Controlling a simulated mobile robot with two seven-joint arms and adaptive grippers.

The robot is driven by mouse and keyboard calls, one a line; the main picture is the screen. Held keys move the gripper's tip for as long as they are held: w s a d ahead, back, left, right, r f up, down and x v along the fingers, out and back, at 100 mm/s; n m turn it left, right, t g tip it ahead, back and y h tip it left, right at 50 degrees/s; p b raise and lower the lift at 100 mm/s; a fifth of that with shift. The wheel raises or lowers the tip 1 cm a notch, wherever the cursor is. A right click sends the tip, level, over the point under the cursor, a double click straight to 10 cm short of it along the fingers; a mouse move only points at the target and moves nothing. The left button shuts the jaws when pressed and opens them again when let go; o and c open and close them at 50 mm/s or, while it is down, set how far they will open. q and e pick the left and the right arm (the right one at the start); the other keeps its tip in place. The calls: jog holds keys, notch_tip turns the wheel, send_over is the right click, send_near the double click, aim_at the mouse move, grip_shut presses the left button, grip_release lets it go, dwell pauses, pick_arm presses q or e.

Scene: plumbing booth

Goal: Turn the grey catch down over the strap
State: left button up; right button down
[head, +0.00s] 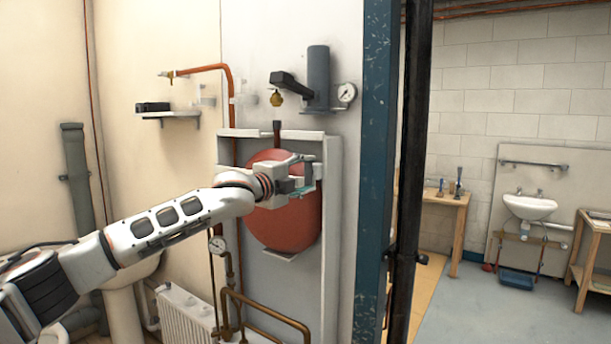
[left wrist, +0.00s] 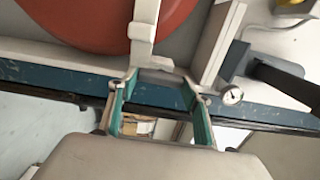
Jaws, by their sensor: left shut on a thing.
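The red round vessel (head: 285,225) sits in a pale grey frame on the wall panel. It also shows in the left wrist view (left wrist: 90,20), crossed by a whitish strap (left wrist: 143,22). My left gripper (head: 308,172) is in front of the vessel's upper right, beside the frame's right side. In the left wrist view, its teal-padded fingers (left wrist: 163,84) stand apart around a small grey piece (left wrist: 165,76) at the strap's end, which looks like the catch. The gripper is shut on it. In the head view the catch is mostly hidden by the fingers. My right gripper is not in view.
The frame's side wall (head: 332,190) stands close to the gripper's right. Above are a dark cylinder with an arm (head: 318,78) and a gauge (head: 346,92). A blue post (head: 373,170) is further right. Copper pipes (head: 265,310) run below.

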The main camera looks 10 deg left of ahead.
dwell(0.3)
pick_arm(q)
jog(key=o, duration=1.1)
jog(key=v, duration=1.2)
